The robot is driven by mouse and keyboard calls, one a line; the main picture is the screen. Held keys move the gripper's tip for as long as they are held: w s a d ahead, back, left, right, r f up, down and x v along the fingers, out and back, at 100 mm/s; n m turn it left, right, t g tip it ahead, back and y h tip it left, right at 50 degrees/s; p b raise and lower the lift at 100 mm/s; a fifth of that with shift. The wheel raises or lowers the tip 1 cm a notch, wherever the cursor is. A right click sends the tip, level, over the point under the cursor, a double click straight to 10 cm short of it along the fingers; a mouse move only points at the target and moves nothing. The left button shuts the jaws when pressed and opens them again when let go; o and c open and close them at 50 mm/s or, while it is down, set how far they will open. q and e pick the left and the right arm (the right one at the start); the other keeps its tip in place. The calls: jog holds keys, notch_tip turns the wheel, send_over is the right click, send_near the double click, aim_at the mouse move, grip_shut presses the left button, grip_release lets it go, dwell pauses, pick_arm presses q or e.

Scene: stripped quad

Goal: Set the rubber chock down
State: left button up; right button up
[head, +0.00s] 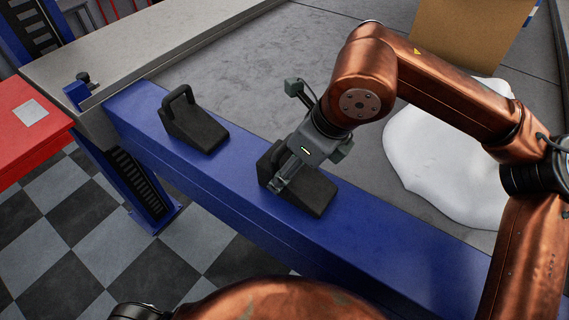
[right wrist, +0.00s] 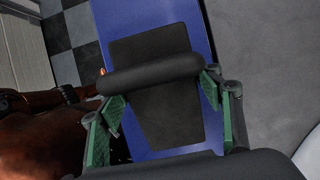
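A black rubber chock (head: 312,193), a wedge with a bar handle, rests on the blue beam (head: 240,185), its handle end under my right gripper (head: 277,185). The right wrist view shows its dark sloping face (right wrist: 165,105) and thick handle (right wrist: 150,74) across the gripper's mouth. My right gripper's green-padded fingers (right wrist: 160,98) are wide apart, near the handle's two ends. Blue shows between the pads and the wedge's sides, so the gripper looks open around the chock; contact at the handle ends is unclear. My left gripper is out of view.
A second black chock (head: 195,127), handle up, stands on the beam to the left. A white puddle-like patch (head: 440,160) lies on the grey surface at right, near a cardboard box (head: 470,35). A red cabinet (head: 25,125) is at far left. Beam between the chocks is clear.

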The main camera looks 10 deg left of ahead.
aim_at(310, 185)
jog(key=o, duration=0.3)
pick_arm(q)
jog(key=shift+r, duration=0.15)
pick_arm(e)
jog(key=shift+o, duration=0.2)
jog(key=shift+r, duration=0.15)
jog(key=shift+r, duration=0.25)
pick_arm(q)
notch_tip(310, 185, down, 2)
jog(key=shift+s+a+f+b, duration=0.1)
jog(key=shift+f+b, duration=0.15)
jog(key=shift+b, duration=0.9)
pick_arm(e)
jog(key=v, duration=1.1)
jog(key=shift+r, duration=0.3)
jog(key=shift+d, duration=0.1)
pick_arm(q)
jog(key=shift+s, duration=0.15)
pick_arm(e)
jog(key=shift+s, duration=0.25)
jog(key=shift+c, duration=0.2)
